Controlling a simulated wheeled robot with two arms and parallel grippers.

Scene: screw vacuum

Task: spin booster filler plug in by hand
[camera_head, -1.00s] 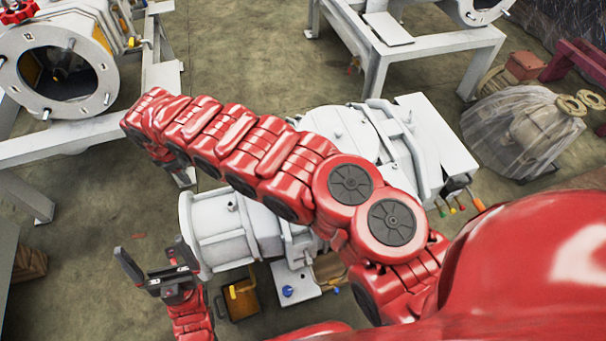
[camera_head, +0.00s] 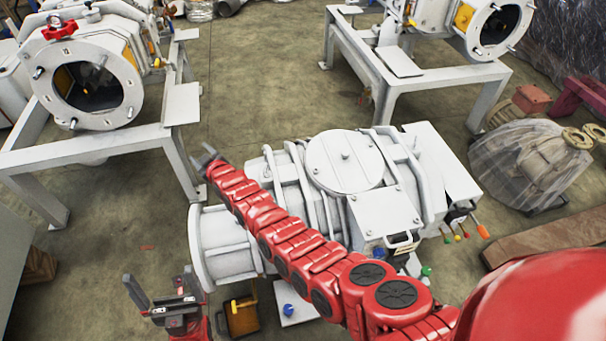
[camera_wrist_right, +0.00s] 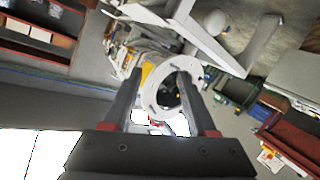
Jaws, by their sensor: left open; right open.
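The white booster pump (camera_head: 345,160) lies in the middle of the head view, with a round lid on top and an open round flange at its left end. I cannot pick out the filler plug for certain. My left gripper (camera_head: 160,285) is open and empty, upright to the left of the flange end. My right arm crosses in front of the pump. My right gripper (camera_head: 209,154) is at the pump's far left, partly hidden by its own arm. In the right wrist view my right gripper (camera_wrist_right: 160,75) is open with nothing held; a white flange ring shows beyond its fingers.
White machines on steel frames (camera_head: 110,150) stand at back left and back right. A plastic-wrapped unit (camera_head: 530,160) is at the right. A yellow-and-dark box (camera_head: 240,315) and a blue part (camera_head: 288,310) are below the pump.

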